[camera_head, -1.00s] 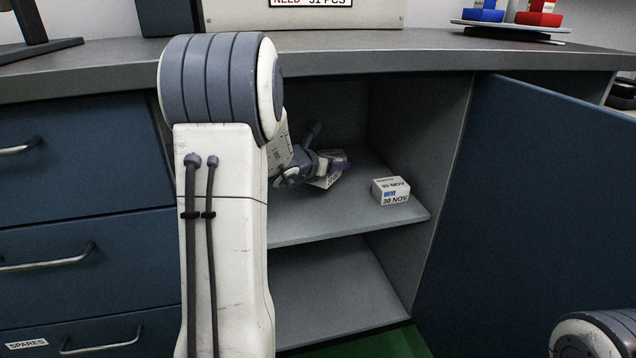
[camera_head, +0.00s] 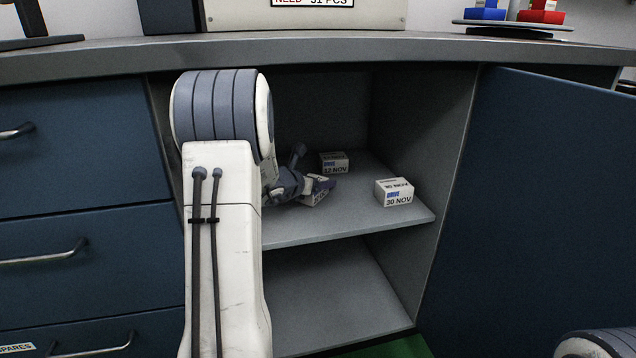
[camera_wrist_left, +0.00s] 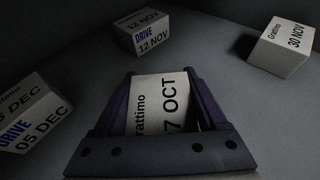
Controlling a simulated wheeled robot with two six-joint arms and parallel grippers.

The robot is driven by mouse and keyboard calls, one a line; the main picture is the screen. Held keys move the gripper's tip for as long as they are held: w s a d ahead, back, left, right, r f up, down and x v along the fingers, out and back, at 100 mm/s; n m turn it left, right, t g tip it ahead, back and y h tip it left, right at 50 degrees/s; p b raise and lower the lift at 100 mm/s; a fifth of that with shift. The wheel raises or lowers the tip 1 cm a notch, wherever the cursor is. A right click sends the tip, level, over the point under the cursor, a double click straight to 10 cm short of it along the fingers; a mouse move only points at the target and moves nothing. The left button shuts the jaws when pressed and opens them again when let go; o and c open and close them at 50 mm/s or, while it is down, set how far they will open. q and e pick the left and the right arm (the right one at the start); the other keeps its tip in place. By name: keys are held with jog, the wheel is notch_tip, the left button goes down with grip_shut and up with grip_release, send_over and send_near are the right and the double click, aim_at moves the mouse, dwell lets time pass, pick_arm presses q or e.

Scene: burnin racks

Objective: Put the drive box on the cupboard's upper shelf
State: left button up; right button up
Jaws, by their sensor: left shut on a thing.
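My left gripper (camera_head: 314,188) reaches into the open cupboard over the upper shelf (camera_head: 290,232). It is shut on a white drive box (camera_head: 312,198). In the left wrist view the gripper (camera_wrist_left: 158,82) has one finger on each side of this box (camera_wrist_left: 160,108), which reads "Grattimo" and "7 OCT", its first characters partly hidden. The box is at or just above the shelf surface; I cannot tell whether it touches. My right gripper is not in view.
A 12 NOV box (camera_head: 334,163) stands farther back on the shelf, a 30 NOV box (camera_head: 394,192) to the right. A 05 DEC box (camera_wrist_left: 32,115) shows left in the wrist view. The cupboard door (camera_head: 540,210) is open. The lower shelf (camera_head: 335,295) looks empty.

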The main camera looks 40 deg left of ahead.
pick_arm(q)
jog(key=o, duration=1.3)
jog(key=shift+c, duration=0.2)
